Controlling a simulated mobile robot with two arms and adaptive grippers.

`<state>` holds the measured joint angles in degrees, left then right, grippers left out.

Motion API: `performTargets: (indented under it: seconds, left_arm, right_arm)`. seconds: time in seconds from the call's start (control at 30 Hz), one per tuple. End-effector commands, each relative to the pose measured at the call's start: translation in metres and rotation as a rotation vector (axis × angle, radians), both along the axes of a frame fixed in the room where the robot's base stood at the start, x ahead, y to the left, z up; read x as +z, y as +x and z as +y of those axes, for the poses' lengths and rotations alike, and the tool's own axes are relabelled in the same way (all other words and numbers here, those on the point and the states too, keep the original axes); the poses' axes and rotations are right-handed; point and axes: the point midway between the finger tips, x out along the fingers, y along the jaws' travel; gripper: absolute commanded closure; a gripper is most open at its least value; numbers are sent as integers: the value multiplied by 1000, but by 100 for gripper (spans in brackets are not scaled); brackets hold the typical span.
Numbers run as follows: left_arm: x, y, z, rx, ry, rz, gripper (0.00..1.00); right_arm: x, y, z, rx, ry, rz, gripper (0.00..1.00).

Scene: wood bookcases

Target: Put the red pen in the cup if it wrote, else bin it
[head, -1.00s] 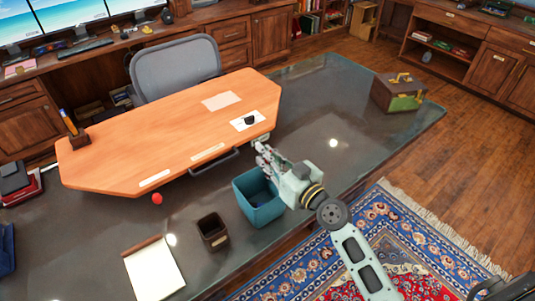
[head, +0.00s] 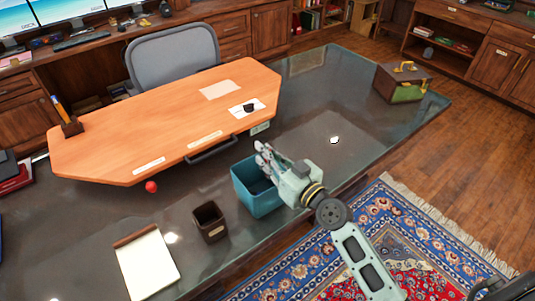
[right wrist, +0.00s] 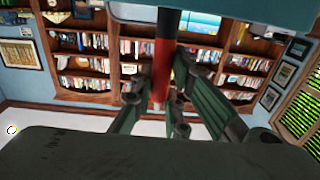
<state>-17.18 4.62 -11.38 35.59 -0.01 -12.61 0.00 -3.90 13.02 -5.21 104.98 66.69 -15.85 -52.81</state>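My right gripper (head: 262,155) is at the back rim of a blue-teal bin (head: 262,204) on the glass-topped desk. In the right wrist view its fingers (right wrist: 158,100) are closed around one end of a red and black pen (right wrist: 162,65). The black part points to the top of that picture, where a teal surface shows. I cannot make out the pen clearly in the head view. A dark brown square cup (head: 210,225) stands left of the bin and looks empty. My left gripper is not in view.
A notepad (head: 148,265) lies left of the cup, and a red ball (head: 151,187) lies farther back. An orange wooden board (head: 170,125) bears white papers with a black mark or object (head: 248,107) and a pen holder (head: 71,128). A box (head: 400,92) stands far right.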

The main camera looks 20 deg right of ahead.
Motion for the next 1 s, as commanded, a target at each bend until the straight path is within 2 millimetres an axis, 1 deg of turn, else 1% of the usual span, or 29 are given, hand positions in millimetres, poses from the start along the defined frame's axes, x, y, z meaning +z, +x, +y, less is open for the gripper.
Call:
performTargets:
  seconds: [0.03,0.2,0.47,0.57,0.67,0.77,0.9,1.0]
  left_arm:
    - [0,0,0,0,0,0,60]
    - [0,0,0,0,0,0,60]
    - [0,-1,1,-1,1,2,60]
    - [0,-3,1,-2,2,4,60]
    - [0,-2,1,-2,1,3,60]
    - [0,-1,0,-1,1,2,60]
    - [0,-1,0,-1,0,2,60]
    - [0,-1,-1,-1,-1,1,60]
  right_arm:
    - [0,0,0,0,0,0,80]
    - [0,0,0,0,0,0,65]
    - [0,0,0,0,0,1,65]
    - [-1,-3,-1,0,0,1,65]
    - [-2,-13,-6,0,-3,3,65]
    - [-2,-30,-11,2,-5,4,65]
    - [-2,-58,-22,5,-7,5,65]
    - [-2,-72,-28,4,-7,2,65]
